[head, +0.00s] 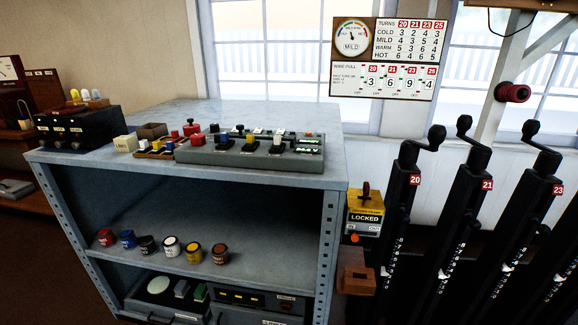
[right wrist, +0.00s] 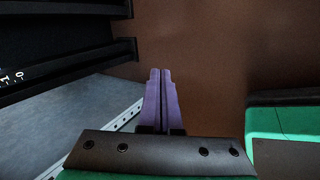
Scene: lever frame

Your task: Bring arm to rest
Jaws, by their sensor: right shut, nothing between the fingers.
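In the right wrist view my right gripper (right wrist: 160,75) has its two purple fingers pressed together with nothing between them. The fingers point over a brown floor, clear of any object. Neither of my grippers shows in the head view, and my left gripper is in no view. In the head view the lever frame stands at the right, with black levers carrying red tags: lever 20 (head: 408,195), lever 21 (head: 468,195) and lever 23 (head: 535,205). Each has a crank handle on top.
A grey metal shelf unit (head: 335,165) fills the middle, with a switch panel (head: 250,151) on top and several paint cans (head: 171,247) inside. A yellow LOCKED box (head: 364,215) hangs beside it. In the right wrist view, dark bars (right wrist: 90,55) and green parts (right wrist: 300,122) lie near the fingers.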

